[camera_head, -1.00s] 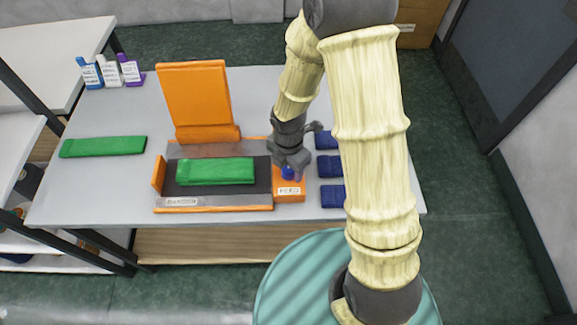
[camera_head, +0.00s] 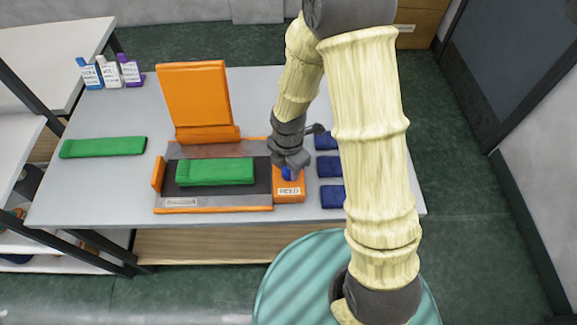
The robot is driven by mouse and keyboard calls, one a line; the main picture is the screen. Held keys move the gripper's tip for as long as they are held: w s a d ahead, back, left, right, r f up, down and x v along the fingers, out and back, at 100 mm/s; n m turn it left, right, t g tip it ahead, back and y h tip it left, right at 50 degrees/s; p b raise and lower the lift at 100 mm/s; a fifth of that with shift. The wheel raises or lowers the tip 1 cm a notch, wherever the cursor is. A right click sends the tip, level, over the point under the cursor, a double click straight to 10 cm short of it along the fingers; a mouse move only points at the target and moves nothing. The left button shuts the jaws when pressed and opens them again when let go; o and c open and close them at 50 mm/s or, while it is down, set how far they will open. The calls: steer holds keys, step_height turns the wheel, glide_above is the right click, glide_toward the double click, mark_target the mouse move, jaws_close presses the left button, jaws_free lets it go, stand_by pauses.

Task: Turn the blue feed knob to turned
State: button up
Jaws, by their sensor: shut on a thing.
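The blue feed knob (camera_head: 287,174) sits on top of the orange box labelled FEED (camera_head: 289,193), at the right end of the orange-and-grey machine (camera_head: 262,187). My gripper (camera_head: 288,169) points down onto the knob from above and is shut on it. The gripper covers most of the knob, so any mark on it is hidden.
A folded green cloth (camera_head: 215,171) lies on the machine bed, beside its raised orange lid (camera_head: 197,100). Another green cloth (camera_head: 103,147) lies at the left. Blue folded cloths (camera_head: 329,166) lie right of the FEED box, partly behind my arm. Bottles (camera_head: 108,72) stand at the back left.

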mark_target(288, 169)
steer(key=m, duration=0.4)
steer(key=shift+m, duration=0.3)
steer(key=m, duration=0.3)
steer(key=shift+m, duration=0.3)
steer(key=m, duration=0.4)
steer(key=shift+m+b, duration=0.3)
steer(key=shift+b, duration=0.05)
steer(key=shift+m, duration=2.1)
steer(key=o, duration=1)
steer(key=shift+r, duration=0.2)
step_height(288, 169, up, 17)
steer(key=shift+r, duration=0.1)
steer(key=shift+d, duration=0.1)
